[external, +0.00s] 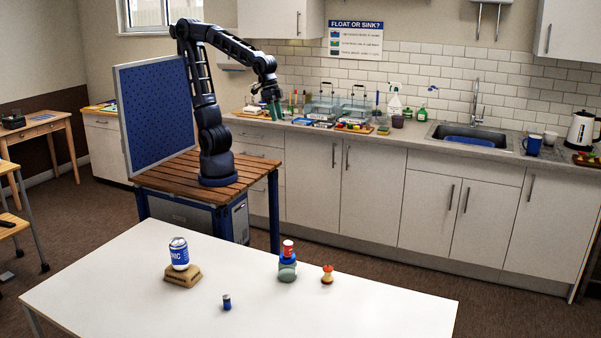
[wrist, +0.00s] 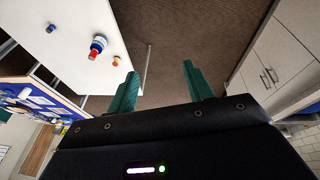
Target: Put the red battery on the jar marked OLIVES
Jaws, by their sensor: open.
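A small red cylinder with a pale band, which looks like the red battery (external: 288,246), stands upright on the blue top of a squat grey-green jar (external: 287,272) on the white table. The jar's label is too small to read. In the wrist view the jar (wrist: 95,51) shows at upper left with the red piece (wrist: 99,40) over it. My gripper (external: 272,104) is raised well away from the table, near the counter. In the wrist view its green fingers (wrist: 159,80) are apart with nothing between them.
On the white table (external: 390,308) a blue-and-white can (external: 179,253) stands on a brown block (external: 183,276). A small dark blue cylinder (external: 227,302) stands in front, and an apple core (external: 327,274) is right of the jar. The table's right part is clear. The counter behind holds racks and bottles.

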